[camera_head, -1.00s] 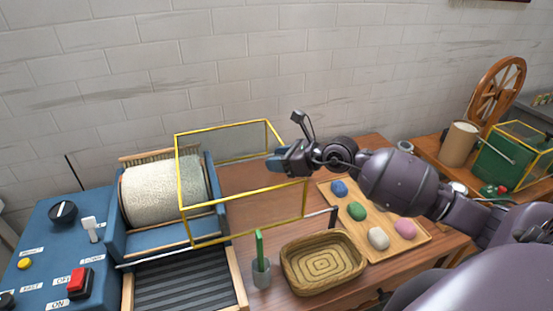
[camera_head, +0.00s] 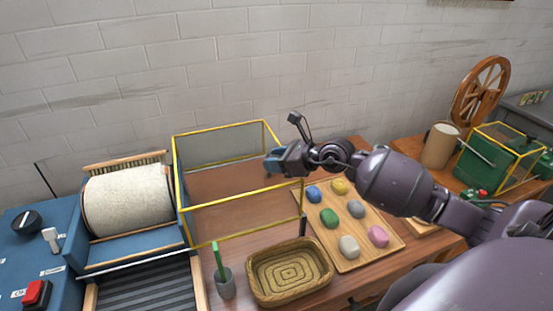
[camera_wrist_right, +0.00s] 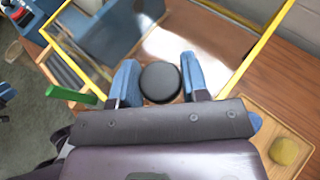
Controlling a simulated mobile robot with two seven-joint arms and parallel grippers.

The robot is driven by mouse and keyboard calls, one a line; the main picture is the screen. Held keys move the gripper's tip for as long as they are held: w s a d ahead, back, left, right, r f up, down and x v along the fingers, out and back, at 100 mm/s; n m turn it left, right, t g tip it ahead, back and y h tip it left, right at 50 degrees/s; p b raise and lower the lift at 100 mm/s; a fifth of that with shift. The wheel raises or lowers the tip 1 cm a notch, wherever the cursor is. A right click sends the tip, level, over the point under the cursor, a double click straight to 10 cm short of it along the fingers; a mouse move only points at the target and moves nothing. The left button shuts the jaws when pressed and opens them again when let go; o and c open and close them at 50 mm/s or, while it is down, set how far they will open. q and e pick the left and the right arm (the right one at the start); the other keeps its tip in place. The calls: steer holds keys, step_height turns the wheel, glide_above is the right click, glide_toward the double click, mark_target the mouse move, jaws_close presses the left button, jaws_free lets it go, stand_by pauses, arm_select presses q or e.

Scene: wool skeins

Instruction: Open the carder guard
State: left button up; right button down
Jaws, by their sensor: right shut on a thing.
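The carder guard, a clear box with a yellow frame (camera_head: 240,194), stands to the right of the carder's cream wool drum (camera_head: 130,201), which is uncovered. My right gripper (camera_head: 276,161) is at the guard's right end. In the right wrist view my right gripper (camera_wrist_right: 158,75) has its blue fingers closed on either side of a round black knob (camera_wrist_right: 160,83), with the guard's yellow frame (camera_wrist_right: 256,50) around it. The head view hides the knob behind the fingers. My left gripper is not in view.
A woven basket (camera_head: 290,294) and a grey cup (camera_head: 226,285) with a green-handled tool stand in front of the guard. A wooden tray (camera_head: 349,264) of coloured wool balls lies to the right, below my right arm. The wall is behind.

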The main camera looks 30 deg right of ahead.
steer(key=shift+d+r, duration=0.1)
steer(key=shift+r, duration=0.05)
steer(key=c, duration=0.7)
jaws_free()
steer(key=shift+b+v, duration=0.5)
steer(key=shift+v, duration=4.85)
